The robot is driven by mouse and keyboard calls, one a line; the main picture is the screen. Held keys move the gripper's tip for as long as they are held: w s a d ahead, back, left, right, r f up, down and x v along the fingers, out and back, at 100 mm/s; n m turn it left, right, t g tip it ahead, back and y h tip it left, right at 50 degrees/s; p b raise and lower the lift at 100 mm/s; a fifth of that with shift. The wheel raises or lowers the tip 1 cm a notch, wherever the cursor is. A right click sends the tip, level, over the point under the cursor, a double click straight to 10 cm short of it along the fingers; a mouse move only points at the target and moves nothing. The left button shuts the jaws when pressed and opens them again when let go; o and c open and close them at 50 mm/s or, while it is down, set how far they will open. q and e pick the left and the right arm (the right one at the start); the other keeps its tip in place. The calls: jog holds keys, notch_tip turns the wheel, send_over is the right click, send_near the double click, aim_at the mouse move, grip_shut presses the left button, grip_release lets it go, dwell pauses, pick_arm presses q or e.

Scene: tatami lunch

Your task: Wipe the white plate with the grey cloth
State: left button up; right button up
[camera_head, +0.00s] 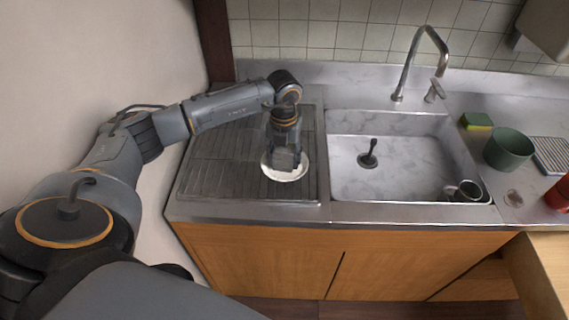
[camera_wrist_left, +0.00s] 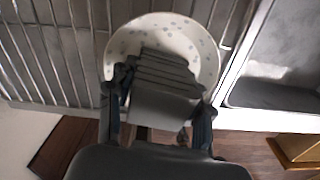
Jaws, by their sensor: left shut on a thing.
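The white plate (camera_head: 296,174) lies on the ribbed drainboard left of the sink. In the left wrist view the plate (camera_wrist_left: 205,45) shows a pattern of small grey spots. The grey cloth (camera_wrist_left: 165,72) is folded in layers and sits between the fingers of my left gripper (camera_wrist_left: 160,105). In the head view the cloth (camera_head: 286,161) is over the plate and hides much of its middle. My left gripper (camera_head: 285,150) points down and is shut on the cloth. I cannot tell whether the cloth presses on the plate. My right gripper is not in view.
The sink (camera_head: 400,165) holds a dark plunger-like thing (camera_head: 368,156) and a metal cup (camera_head: 464,190). Right of it stand a sponge (camera_head: 477,121), a green pot (camera_head: 508,148) and a red thing (camera_head: 560,192). The drainboard (camera_head: 220,165) is clear around the plate. A wall stands close on the left.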

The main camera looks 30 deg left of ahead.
pick_arm(q)
jog(key=n+p, duration=0.1)
jog(key=n, duration=0.1)
jog(key=n+p, duration=0.1)
jog(key=n, duration=0.2)
jog(key=shift+s+r+n, duration=0.15)
jog(key=shift+s+n, duration=0.05)
jog(key=shift+n, duration=0.1)
jog(key=shift+d+n+p, duration=0.1)
jog(key=shift+n+p, duration=0.3)
jog(key=shift+n, duration=1.2)
jog(key=shift+f, duration=0.2)
